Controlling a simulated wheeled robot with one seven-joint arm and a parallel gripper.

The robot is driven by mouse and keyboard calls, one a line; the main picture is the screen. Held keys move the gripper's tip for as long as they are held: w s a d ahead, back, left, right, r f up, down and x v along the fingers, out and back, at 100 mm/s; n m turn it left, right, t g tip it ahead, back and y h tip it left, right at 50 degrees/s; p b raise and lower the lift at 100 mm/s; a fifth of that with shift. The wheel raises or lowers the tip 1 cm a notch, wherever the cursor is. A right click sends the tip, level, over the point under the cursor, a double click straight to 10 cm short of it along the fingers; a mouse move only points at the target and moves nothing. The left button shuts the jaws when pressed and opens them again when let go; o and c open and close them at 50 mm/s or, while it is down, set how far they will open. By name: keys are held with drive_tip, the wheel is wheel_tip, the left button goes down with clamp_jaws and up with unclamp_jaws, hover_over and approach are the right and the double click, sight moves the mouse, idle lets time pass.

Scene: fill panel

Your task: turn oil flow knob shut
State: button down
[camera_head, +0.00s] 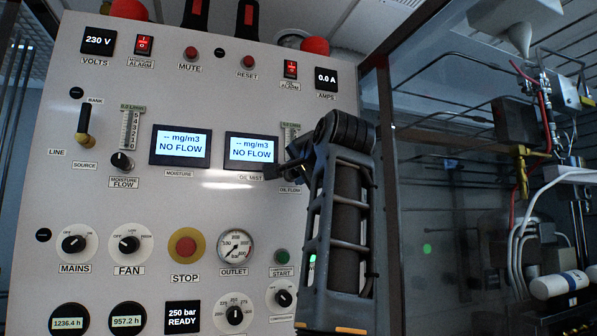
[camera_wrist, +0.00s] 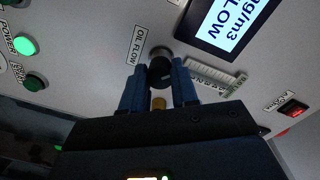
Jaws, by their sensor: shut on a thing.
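The oil flow knob (camera_wrist: 160,66) is a dark round knob next to the "OIL FLOW" label (camera_wrist: 136,45) in the wrist view. My gripper (camera_wrist: 158,76) has its two blue fingers on either side of the knob and is shut on it. The oil mist display (camera_head: 251,150) reads "-- mg/m3 NO FLOW". The oil flow scale (camera_head: 291,134) is partly hidden behind my arm.
The moisture flow knob (camera_head: 122,163) and moisture display (camera_head: 180,147), also reading "NO FLOW", are to the left. Below are the red stop button (camera_head: 185,246), outlet gauge (camera_head: 235,246) and green start button (camera_head: 282,257). Pipes and hoses fill the right side.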

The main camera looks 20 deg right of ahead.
drive_tip(key=shift+d+f+m+y, duration=0.1)
drive_tip(key=shift+m+y, duration=0.05)
drive_tip(key=shift+m, duration=2.05)
drive_tip(key=shift+f+m+y, duration=0.1)
drive_tip(key=shift+m+y, duration=0.05)
drive_tip(key=shift+m, duration=2.05)
drive_tip(key=c, duration=0.9)
unclamp_jaws()
drive_tip(key=shift+r, duration=0.1)
drive_tip(key=shift+o, duration=0.2)
drive_tip(key=s+b, duration=0.2)
drive_tip(key=s, duration=0.5)
drive_tip(key=shift+s+r+b, duration=0.15)
drive_tip(key=shift+s+b, duration=0.15)
drive_tip(key=shift+s, duration=0.1)
